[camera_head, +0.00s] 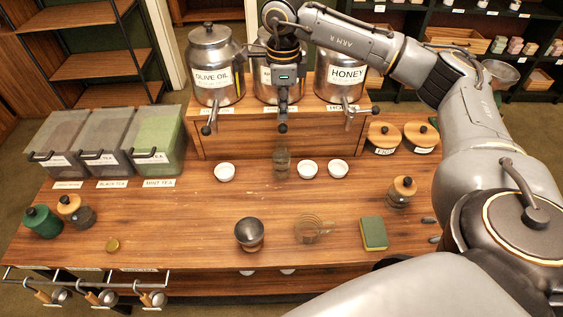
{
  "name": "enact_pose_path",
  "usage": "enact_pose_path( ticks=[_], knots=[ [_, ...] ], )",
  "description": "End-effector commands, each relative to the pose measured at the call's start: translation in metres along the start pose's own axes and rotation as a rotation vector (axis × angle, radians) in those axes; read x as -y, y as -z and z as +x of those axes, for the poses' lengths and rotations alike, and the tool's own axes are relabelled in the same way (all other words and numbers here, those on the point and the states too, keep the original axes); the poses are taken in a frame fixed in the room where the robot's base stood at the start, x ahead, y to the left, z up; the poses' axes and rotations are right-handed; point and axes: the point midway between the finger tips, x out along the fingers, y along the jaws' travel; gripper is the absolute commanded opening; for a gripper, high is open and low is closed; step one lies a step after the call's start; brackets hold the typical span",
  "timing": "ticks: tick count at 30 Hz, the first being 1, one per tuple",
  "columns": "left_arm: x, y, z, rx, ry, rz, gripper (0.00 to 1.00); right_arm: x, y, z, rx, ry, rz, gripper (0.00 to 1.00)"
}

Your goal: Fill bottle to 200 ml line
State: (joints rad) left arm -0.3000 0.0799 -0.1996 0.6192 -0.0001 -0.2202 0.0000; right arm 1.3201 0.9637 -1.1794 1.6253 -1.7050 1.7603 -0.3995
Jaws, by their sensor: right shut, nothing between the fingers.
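A small clear glass bottle (281,162) stands on the wooden counter (180,222), in front of the wooden stand and below the middle canister. Its fill line and contents are too small to tell. Three metal canisters stand on the stand: one labelled olive oil (213,62), a middle one (262,82) whose label is mostly hidden, and one labelled honey (342,72). My right gripper (283,122) is shut and empty in front of the middle canister, above the bottle. It hides the middle tap. My left gripper is not in view.
Small white bowls (225,172) flank the bottle. Lidded tea bins (105,142) stand at left. Wooden-lidded jars (384,137) stand at right. The counter's left middle is mostly clear.

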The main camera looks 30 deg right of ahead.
Motion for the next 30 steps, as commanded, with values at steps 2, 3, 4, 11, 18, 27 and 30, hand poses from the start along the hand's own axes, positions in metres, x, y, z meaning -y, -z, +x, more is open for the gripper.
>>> enact_pose_path(
  ticks=[2, 3, 4, 11, 18, 27, 30],
  knots=[
    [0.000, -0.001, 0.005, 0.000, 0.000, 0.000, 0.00, 0.000, 0.000, 0.005, 0.000, -0.001, -0.001, 0.00],
    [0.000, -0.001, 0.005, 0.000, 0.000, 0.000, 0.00, 0.000, 0.000, 0.006, 0.000, -0.001, -0.001, 0.00],
    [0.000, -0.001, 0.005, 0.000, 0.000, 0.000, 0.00, 0.000, 0.000, 0.006, 0.000, -0.001, -0.001, 0.00],
    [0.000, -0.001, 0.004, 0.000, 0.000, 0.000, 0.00, 0.000, 0.000, 0.005, 0.000, 0.000, -0.001, 0.00],
    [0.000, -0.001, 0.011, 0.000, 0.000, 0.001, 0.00, 0.000, 0.000, 0.012, 0.000, -0.001, -0.001, 0.00],
    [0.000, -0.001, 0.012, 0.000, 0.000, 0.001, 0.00, 0.000, 0.000, 0.013, 0.000, 0.000, -0.001, 0.00],
    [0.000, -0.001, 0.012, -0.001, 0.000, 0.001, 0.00, 0.000, 0.000, 0.014, 0.000, 0.000, -0.001, 0.00]
  ],
)
